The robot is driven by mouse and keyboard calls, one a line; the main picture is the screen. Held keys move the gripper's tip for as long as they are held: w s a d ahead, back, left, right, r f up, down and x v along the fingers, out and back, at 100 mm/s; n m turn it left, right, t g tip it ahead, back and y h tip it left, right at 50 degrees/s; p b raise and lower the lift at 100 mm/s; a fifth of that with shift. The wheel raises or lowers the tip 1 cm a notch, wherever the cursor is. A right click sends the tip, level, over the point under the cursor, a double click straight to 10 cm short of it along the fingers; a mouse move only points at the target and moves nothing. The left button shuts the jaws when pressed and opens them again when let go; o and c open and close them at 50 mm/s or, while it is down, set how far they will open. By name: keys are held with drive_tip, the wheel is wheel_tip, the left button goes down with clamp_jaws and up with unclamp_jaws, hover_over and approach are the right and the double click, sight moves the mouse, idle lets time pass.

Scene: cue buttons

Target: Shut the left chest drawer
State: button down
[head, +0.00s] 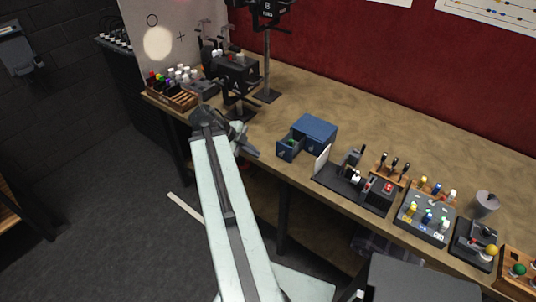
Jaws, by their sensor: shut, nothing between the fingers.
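A small blue chest (316,130) stands on the workbench, right of the middle of the head view. Its drawer (290,147) on the left side is pulled out toward the bench's front edge, and a small greenish thing shows inside it. My gripper (254,154) is shut and empty. In the picture it is just left of the open drawer, with a small gap between them. I cannot tell its exact height against the drawer.
Right of the chest stand a white upright card (322,161) and a black device (355,189). A wooden rack (173,97) and a black stand (267,95) are left. The bench behind the chest is clear.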

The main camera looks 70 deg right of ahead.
sight(287, 153)
drive_tip(key=s+d+f+b, duration=0.1)
drive_tip(key=d+f+b, duration=0.1)
drive_tip(key=s+d+f+b, duration=0.4)
drive_tip(key=d+f, duration=0.1)
drive_tip(key=shift+s+d, duration=0.1)
drive_tip(key=shift+d, duration=0.2)
